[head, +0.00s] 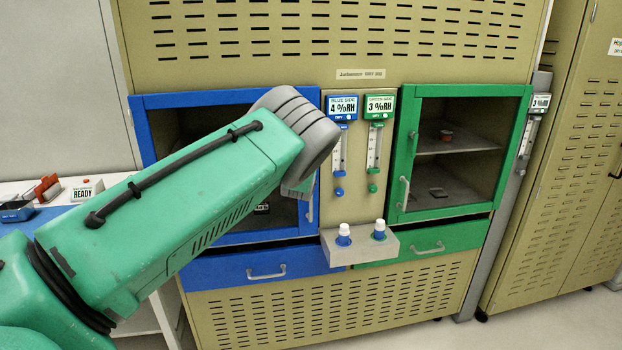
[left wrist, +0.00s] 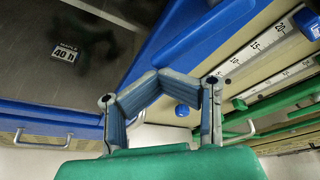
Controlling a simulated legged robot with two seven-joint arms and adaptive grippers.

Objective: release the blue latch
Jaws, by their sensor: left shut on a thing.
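The blue-framed cabinet door (head: 140,130) is closed, with a dark window. My right gripper is in neither view.
A green-framed door (head: 412,150) is at the right. Between the doors are flow meters (head: 373,150) and a small ledge (head: 355,245) with two blue-and-white bottles. A blue drawer (head: 225,272) lies below. A side table (head: 115,185) stands left.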

